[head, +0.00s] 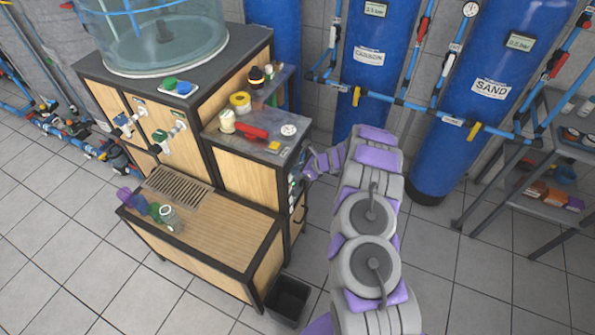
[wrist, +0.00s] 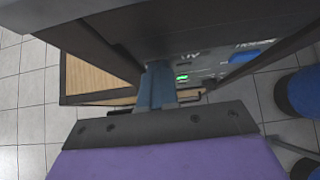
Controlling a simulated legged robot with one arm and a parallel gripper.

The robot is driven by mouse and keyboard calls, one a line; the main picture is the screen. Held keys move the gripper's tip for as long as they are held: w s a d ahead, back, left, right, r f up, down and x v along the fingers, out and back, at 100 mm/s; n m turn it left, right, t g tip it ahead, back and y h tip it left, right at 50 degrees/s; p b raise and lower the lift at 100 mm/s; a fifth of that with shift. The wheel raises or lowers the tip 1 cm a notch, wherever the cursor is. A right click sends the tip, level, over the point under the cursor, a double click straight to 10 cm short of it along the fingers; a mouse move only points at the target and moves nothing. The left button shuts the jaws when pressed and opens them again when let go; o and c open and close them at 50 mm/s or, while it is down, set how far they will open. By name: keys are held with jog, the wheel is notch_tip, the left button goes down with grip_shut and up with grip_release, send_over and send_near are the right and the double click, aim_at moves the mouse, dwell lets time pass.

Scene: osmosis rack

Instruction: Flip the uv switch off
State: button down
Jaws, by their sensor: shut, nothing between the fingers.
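The side panel (head: 296,183) of the low wooden cabinet carries small controls, seen edge-on in the head view. In the wrist view the panel (wrist: 205,68) shows labels, partly cut off, and a lit green indicator (wrist: 182,77). I cannot make out the UV switch itself or its position; it may be hidden by my fingers or the dark frame. My gripper (head: 310,170) is at the panel's right side, close to it. In the wrist view its fingers (wrist: 157,88) are together and empty, in front of the panel; contact cannot be told.
A grey top (head: 262,150) with a red tool and tape sits above the panel. A dark bin (head: 289,298) stands on the floor below. Blue tanks (head: 375,60) and a metal shelf (head: 545,150) stand to the right. Tiled floor is free in front.

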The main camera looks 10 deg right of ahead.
jog(key=p+v, duration=0.2)
jog(key=v, duration=1.1)
jog(key=shift+s+d+f, duration=0.1)
jog(key=shift+d+f, duration=0.1)
